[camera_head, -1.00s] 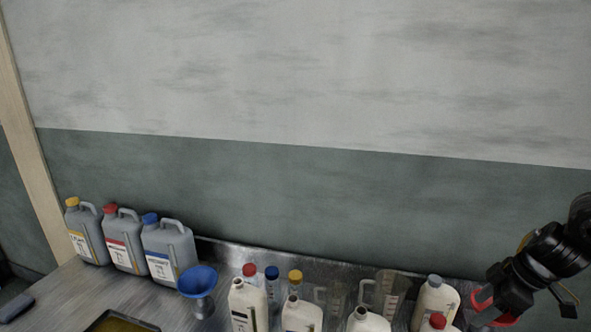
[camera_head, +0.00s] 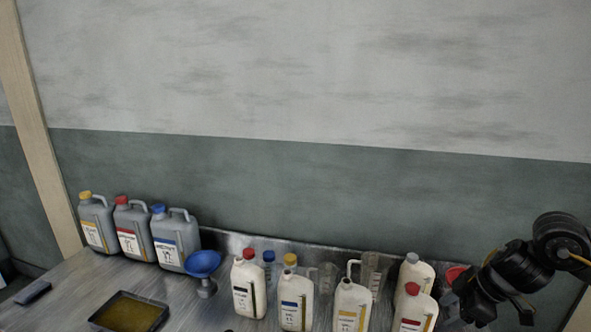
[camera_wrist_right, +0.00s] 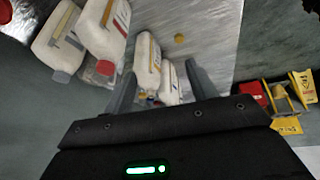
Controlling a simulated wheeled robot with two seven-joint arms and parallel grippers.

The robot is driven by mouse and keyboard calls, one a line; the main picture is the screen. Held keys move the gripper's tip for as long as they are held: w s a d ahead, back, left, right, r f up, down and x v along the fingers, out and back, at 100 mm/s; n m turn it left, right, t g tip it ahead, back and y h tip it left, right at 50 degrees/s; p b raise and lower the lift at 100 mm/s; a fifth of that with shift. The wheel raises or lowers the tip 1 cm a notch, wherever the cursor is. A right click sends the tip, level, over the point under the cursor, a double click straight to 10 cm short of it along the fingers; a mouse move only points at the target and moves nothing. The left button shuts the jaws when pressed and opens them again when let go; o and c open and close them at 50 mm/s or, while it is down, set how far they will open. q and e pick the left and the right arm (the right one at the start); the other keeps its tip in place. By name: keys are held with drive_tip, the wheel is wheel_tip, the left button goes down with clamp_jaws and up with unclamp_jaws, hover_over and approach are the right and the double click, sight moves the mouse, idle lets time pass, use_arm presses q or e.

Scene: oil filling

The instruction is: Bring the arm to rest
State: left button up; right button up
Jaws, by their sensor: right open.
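My right gripper (camera_head: 474,308) is at the lower right of the head view, beside the right end of the row of white bottles. In the right wrist view its two fingers stand apart with nothing held between them (camera_wrist_right: 157,88). White bottles show beyond the fingers, one of them a white bottle (camera_wrist_right: 147,62) seen through the gap. The white bottle with a red cap (camera_head: 415,312) is the nearest to the arm in the head view. My left gripper is not in view.
Grey jugs (camera_head: 178,240) with coloured caps stand at the left on the metal bench (camera_head: 60,290). A blue funnel (camera_head: 203,264) and a tray of amber liquid (camera_head: 128,313) are near them. Measuring jugs (camera_head: 371,270) stand behind the bottles. A red container (camera_wrist_right: 253,93) shows in the wrist view.

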drive_tip(key=s+a+f+n+t+y, duration=0.1)
drive_tip(key=a+f+t+y, duration=0.2)
drive_tip(key=a, duration=0.9)
drive_tip(key=a+f+t+y, duration=0.15)
drive_tip(key=a+f, duration=0.35)
drive_tip(key=a, duration=0.7)
drive_tip(key=s+d+f+m+g+h, duration=0.1)
drive_tip(key=s+d+f+m+h, duration=0.25)
drive_tip(key=s, duration=0.45)
drive_tip(key=s+d+f+m+g+h, duration=0.25)
drive_tip(key=s+f, duration=0.25)
drive_tip(key=s, duration=0.3)
drive_tip(key=s+d+f+m+g+h, duration=0.15)
drive_tip(key=s+d+f+m, duration=0.25)
drive_tip(key=s, duration=0.4)
wheel_tip(320, 180, down, 29)
drive_tip(key=s+b, duration=0.2)
drive_tip(key=b, duration=0.2)
use_arm(q)
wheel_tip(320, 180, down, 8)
drive_tip(key=b, duration=0.3)
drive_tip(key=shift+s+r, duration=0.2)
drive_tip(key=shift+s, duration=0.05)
use_arm(e)
drive_tip(key=s+d+f+g, duration=0.2)
drive_tip(key=s+d+f, duration=0.1)
drive_tip(key=s+f, duration=1.4)
wheel_tip(320, 180, down, 4)
drive_tip(key=shift+h, duration=0.4)
